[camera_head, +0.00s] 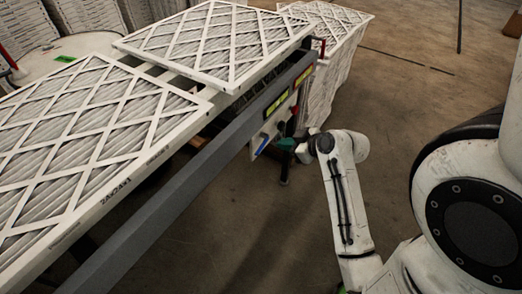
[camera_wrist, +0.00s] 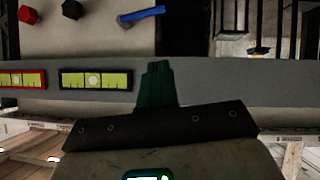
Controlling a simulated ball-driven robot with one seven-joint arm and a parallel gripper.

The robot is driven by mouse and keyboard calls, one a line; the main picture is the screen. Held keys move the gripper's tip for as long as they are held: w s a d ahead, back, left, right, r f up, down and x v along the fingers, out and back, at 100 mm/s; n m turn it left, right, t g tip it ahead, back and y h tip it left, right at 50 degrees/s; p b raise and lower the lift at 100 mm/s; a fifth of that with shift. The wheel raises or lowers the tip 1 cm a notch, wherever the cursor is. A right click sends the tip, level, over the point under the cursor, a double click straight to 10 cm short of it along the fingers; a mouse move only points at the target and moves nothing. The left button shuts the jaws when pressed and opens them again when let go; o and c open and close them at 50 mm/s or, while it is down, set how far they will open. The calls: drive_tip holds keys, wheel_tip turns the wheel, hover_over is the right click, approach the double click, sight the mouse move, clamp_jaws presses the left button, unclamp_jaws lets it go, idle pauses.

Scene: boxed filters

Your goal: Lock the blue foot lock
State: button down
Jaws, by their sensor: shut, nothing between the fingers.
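The blue foot lock (camera_head: 261,145) is a small blue lever on a light panel below the grey rail, near the rail's far end. In the wrist view the blue lever (camera_wrist: 142,16) lies near the top, slightly tilted, with a dark piece at its left end. My gripper (camera_head: 287,145) has dark green fingers and is just right of the panel in the head view. In the wrist view the shut fingers (camera_wrist: 158,84) overlap the grey rail, below the lever in the picture, with a visible gap between. Nothing is between the fingers.
The grey rail (camera_head: 165,205) carries large white-framed filters (camera_head: 215,42). Yellow-green labels (camera_wrist: 95,79) mark the rail. A red knob (camera_wrist: 27,15) and a black knob (camera_wrist: 72,9) sit on the same panel. A filter stack (camera_head: 335,60) stands behind. The floor at right is clear.

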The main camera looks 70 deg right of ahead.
drive_tip(key=s+f+x, duration=0.1)
drive_tip(key=f+x, duration=0.1)
drive_tip(key=x, duration=1)
drive_tip(key=shift+d+f+p, duration=0.2)
drive_tip(key=shift+f+p, duration=0.15)
drive_tip(key=shift+f, duration=0.1)
drive_tip(key=shift+f, duration=0.1)
